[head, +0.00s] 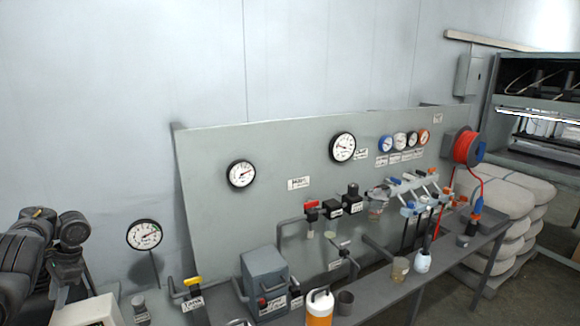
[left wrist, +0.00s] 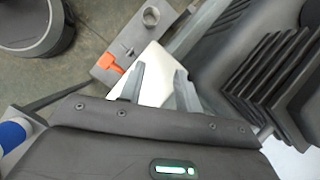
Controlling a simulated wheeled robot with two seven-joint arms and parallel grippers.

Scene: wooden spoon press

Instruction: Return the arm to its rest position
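My left arm (head: 35,255) is dark and folded in the lower left corner of the head view. It is left of the bench and in front of the wall. In the left wrist view, the two grey fingers of my left gripper (left wrist: 158,85) stand apart with nothing held between them. A white surface (left wrist: 155,60) shows behind the fingers; I cannot tell how far off it is. My right arm and right gripper are in neither view.
A grey gauge panel (head: 230,210) leans along the wall behind a narrow bench (head: 385,295). A grey box (head: 264,270), an orange and white bottle (head: 319,308) and several valves stand there. In the left wrist view, an orange handle (left wrist: 110,63) lies near the fingers.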

